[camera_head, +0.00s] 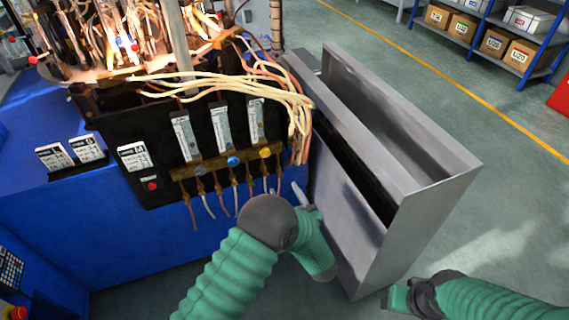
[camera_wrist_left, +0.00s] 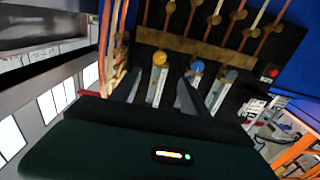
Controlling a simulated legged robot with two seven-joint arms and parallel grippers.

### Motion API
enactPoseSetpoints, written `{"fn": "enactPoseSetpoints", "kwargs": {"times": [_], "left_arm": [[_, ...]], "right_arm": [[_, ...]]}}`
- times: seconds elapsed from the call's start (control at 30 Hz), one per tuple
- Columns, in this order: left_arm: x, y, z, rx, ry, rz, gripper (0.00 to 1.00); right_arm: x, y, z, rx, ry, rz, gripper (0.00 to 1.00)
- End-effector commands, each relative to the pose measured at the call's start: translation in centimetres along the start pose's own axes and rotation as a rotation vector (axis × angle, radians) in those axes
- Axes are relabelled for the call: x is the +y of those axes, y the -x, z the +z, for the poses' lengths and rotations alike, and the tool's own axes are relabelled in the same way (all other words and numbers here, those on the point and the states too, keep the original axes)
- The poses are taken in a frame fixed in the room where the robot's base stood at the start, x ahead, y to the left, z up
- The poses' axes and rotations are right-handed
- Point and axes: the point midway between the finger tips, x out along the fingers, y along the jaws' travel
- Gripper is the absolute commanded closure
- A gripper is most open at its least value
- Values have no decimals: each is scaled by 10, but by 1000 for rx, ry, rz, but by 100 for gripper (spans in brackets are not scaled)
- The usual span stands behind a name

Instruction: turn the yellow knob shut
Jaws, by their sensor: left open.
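The yellow knob (camera_head: 265,152) is at the right end of a row of knobs on a brass bar, below a clear flow tube. It also shows in the left wrist view (camera_wrist_left: 159,58), beside a blue knob (camera_wrist_left: 197,66). My left gripper (camera_head: 286,190) is open, its fingertips just below and to the right of the yellow knob in the head view. In the left wrist view its two dark fingers (camera_wrist_left: 160,78) are spread, roughly lined up with the yellow knob and apart from it.
A tall grey metal enclosure (camera_head: 440,185) stands close to the right of my left gripper. Pale hoses (camera_head: 270,85) hang over the panel's right edge. Lit flames burn at the upper left. Shelves with boxes stand far right.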

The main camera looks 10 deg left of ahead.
Motion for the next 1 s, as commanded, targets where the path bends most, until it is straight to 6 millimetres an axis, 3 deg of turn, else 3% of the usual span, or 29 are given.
{"fn": "enactPoseSetpoints", "kwargs": {"times": [0.17, 0.63, 0.8, 1.0], "left_arm": [[4, -30, -1, 5, -3, -2, 47], [6, -145, -2, 5, -5, 2, 47], [7, -161, -3, 4, -7, 3, 47], [9, -161, -5, 6, -9, 5, 47]], "right_arm": [[0, -4, 1, 1, 1, 0, 48], [0, -26, 6, 0, 0, 0, 48], [0, -28, 6, 0, 1, 0, 48], [0, -27, 6, 0, 1, 0, 48]]}}
